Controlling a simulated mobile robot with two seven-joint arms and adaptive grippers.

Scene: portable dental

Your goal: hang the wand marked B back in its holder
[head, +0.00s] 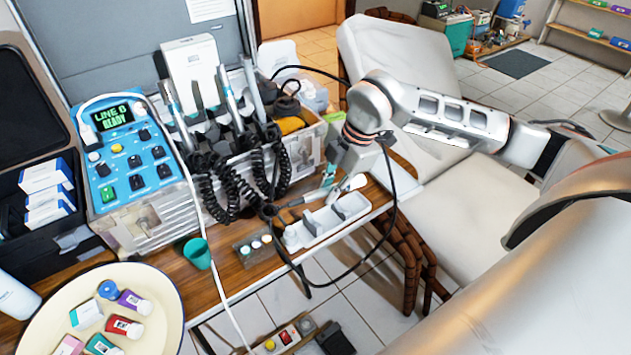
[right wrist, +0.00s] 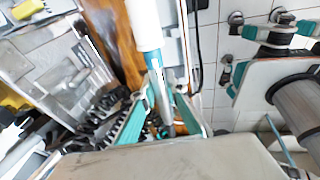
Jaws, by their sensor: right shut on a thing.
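My right gripper (head: 328,184) is shut on a slim wand (head: 300,200) with a metal body and a white end. It holds the wand low over the table's right end, close to a white rack (head: 325,222). In the right wrist view the teal fingers (right wrist: 163,112) close around the wand (right wrist: 147,30), whose white part points up the picture. No letter B is readable on it. Several other wands (head: 228,95) stand upright in the grey unit (head: 305,145) behind, with black coiled cords. The individual holder slots and their marks are hard to make out. My left gripper is out of view.
A loose black cable loops around my right wrist. A dental chair (head: 395,60) stands behind.

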